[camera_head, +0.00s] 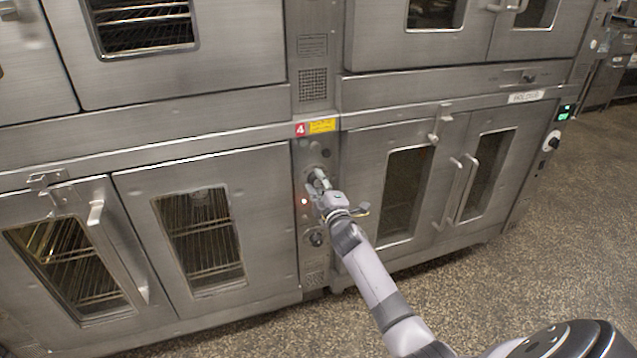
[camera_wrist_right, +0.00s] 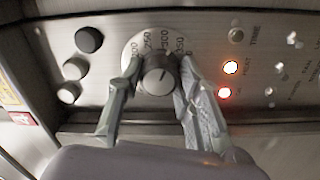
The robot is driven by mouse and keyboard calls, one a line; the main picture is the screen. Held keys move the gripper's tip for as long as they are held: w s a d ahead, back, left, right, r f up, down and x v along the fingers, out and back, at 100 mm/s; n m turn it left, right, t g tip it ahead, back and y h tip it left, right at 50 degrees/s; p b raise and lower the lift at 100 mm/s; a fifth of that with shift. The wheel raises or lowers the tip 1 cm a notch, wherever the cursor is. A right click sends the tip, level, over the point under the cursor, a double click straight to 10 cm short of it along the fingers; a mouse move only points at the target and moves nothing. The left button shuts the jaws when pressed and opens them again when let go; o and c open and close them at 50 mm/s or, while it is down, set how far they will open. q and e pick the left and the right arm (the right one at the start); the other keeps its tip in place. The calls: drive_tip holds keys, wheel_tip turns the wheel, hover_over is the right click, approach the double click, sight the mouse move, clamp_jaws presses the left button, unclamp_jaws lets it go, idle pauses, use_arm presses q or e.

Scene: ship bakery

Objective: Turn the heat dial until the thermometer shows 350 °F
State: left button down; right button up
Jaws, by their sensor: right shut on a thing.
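The heat dial (camera_wrist_right: 157,80) is a dark round knob on a pale scale plate with printed numbers, among them 250, 300 and 350. A short light mark on its face points up and slightly right. My right gripper (camera_wrist_right: 160,72) is shut on the dial, one finger on each side. In the head view my right gripper (camera_head: 318,180) reaches the narrow control panel between the oven doors and hides most of the dial. I cannot identify a thermometer for certain; a small green display (camera_head: 564,113) at the far right is too small to read. My left gripper is out of view.
Another knob (camera_head: 316,239) is below my gripper. Oven door handles (camera_head: 97,213) stick out. The speckled floor in front is clear.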

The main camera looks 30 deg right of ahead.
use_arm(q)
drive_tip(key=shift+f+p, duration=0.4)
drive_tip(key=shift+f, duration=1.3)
use_arm(e)
drive_tip(key=shift+r+m, duration=0.25)
drive_tip(key=shift+m, duration=1.35)
drive_tip(key=o, duration=1.1)
drive_tip(key=shift+w+f, duration=0.1)
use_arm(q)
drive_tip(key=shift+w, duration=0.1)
use_arm(e)
drive_tip(key=shift+f, duration=0.1)
drive_tip(key=shift+s+a+f, duration=0.1)
drive_tip(key=shift+s, duration=0.3)
drive_tip(key=v, duration=1.1)
drive_tip(key=shift+s+a, duration=0.1)
